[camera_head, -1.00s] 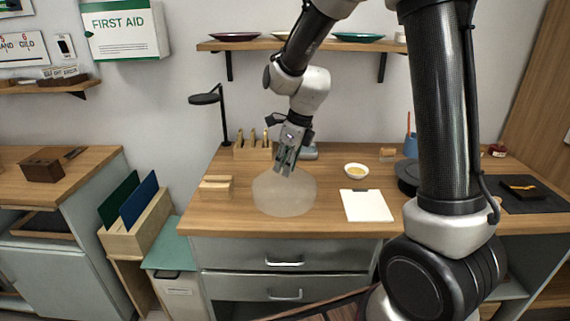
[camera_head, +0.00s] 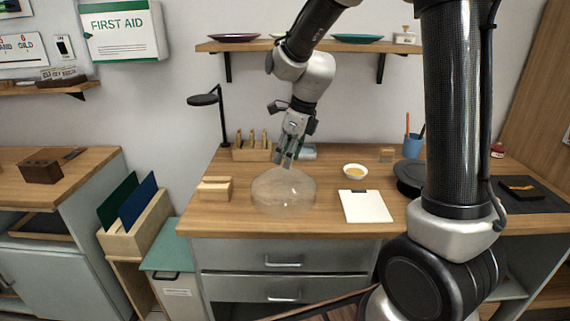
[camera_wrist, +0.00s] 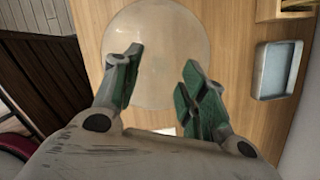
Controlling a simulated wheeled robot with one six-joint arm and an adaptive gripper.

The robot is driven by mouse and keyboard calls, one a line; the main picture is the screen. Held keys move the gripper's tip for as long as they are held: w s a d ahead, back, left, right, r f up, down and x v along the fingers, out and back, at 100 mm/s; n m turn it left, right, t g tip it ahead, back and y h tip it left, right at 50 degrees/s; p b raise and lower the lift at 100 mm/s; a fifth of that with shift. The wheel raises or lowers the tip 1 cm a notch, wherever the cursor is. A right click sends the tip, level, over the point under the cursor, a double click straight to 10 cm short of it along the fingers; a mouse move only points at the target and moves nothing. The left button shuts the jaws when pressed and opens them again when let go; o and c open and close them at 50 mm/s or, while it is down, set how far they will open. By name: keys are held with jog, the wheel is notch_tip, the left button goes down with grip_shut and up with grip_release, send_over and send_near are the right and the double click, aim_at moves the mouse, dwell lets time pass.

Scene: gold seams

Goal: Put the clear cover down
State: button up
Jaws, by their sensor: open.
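The clear cover (camera_head: 283,194) is a see-through dome that rests on the wooden workbench, left of a white sheet. In the wrist view the cover (camera_wrist: 157,40) shows as a pale round shape beyond my fingers. My gripper (camera_head: 284,163) is just above the top of the cover. Its green-padded fingers (camera_wrist: 158,80) are spread apart with nothing between them. I cannot tell whether a fingertip still touches the cover.
A wooden block (camera_head: 214,189) stands left of the cover, and a tool rack (camera_head: 251,152) stands behind it. The white sheet (camera_head: 366,206), a small bowl (camera_head: 355,171) and a dark round object (camera_head: 408,174) lie to the right. A black lamp (camera_head: 222,120) rises at the back left.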

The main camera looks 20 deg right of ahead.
jog(key=v, duration=0.8)
jog(key=s+d+r+n+t+h, duration=0.1)
jog(key=s+d+n, duration=0.5)
jog(key=s+n, duration=0.6)
jog(key=s+d+r+n+t+h, duration=0.1)
jog(key=s+d+n, duration=0.5)
jog(key=s+n, duration=0.6)
jog(key=shift+s+r+n, duration=0.15)
jog(key=shift+r+n, duration=0.55)
jog(key=shift+n, duration=0.4)
jog(key=shift+d, duration=0.1)
